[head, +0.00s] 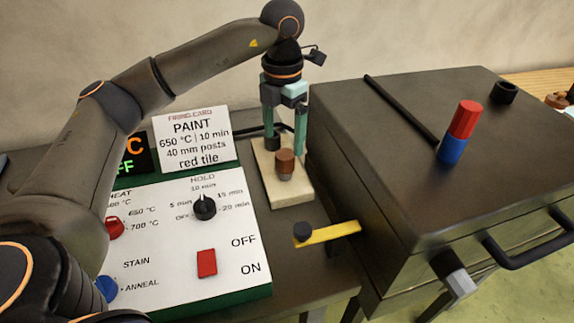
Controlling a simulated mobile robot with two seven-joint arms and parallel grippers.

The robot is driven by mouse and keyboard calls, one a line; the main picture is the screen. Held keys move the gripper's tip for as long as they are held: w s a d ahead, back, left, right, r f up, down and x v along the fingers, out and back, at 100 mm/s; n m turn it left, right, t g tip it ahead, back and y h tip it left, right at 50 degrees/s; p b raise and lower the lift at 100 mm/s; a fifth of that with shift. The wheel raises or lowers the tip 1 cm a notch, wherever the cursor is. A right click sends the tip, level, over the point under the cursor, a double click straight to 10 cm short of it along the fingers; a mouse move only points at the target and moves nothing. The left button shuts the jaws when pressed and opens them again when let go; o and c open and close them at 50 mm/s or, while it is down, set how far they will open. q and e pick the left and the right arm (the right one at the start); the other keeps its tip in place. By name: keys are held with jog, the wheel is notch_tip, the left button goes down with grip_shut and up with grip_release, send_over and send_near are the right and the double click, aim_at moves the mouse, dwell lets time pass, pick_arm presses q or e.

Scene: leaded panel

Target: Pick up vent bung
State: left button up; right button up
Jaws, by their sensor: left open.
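The vent bung seems to be the small brown plug (285,161) with a paler lower part, standing upright on a light wooden board (266,172). My left gripper (284,143) points down over the board, its two green fingers apart. The fingertips reach down to about the height of the plug's top, one to the left and one to the right of it in the head view. I cannot tell whether either finger touches the plug. My right gripper is not in view.
The dark kiln (400,140) fills the right side, with a black ring (503,92), a red-and-blue cylinder (460,132) and a black rod on top. A white control panel (165,235) with knobs, a card (193,139) and a yellow lever (330,234) are nearby.

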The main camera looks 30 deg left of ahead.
aim_at(285, 154)
pick_arm(q)
jog(key=f, duration=0.7)
jog(key=shift+w+f, duration=0.3)
grip_shut()
dwell(0.4)
